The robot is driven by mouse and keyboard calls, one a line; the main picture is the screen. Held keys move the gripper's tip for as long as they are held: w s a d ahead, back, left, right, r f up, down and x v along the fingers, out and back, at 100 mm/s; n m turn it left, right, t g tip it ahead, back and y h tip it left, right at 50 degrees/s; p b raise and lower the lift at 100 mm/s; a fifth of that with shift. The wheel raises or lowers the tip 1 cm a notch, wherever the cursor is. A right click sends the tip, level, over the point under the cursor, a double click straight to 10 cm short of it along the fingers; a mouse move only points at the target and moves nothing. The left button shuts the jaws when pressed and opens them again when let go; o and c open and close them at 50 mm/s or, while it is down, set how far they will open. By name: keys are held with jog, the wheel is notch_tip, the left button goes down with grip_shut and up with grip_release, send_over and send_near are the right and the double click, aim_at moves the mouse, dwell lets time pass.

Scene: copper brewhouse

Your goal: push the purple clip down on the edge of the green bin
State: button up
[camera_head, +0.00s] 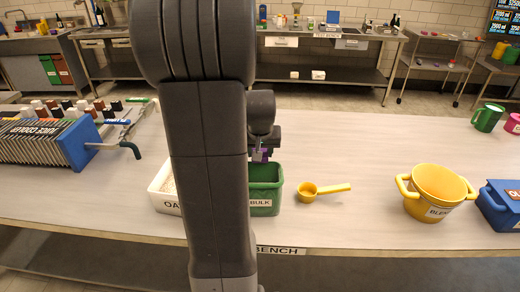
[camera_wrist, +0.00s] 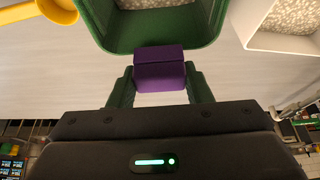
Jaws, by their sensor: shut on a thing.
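The purple clip (camera_wrist: 159,72) is held between the two fingers of my gripper (camera_wrist: 160,82) in the wrist view. The clip's upper part overlaps the near rim of the green bin (camera_wrist: 205,42); I cannot tell whether it touches or sits on the edge. In the head view the green bin (camera_head: 265,198), labelled "BULK", stands on the bench, and a bit of the purple clip (camera_head: 262,154) shows above its far side.
A white bin (camera_head: 160,200) of pale grain stands left of the green bin, partly behind my arm. A yellow scoop (camera_head: 308,192) lies to the right. A yellow pot (camera_head: 437,187) and a blue box (camera_head: 498,205) stand farther right. The bench between scoop and pot is clear.

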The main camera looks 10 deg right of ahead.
jog(key=shift+f+b, duration=0.3)
jog(key=shift+f, duration=0.4)
jog(key=shift+s, duration=0.1)
jog(key=shift+f, duration=0.1)
jog(key=o, duration=1)
jog(key=shift+s, duration=0.1)
jog(key=shift+o, duration=0.2)
jog(key=shift+a+r, duration=0.1)
jog(key=shift+r, duration=0.35)
jog(key=d+v, duration=0.1)
jog(key=v, duration=1.2)
jog(key=shift+a, duration=0.4)
jog(key=shift+r, duration=0.1)
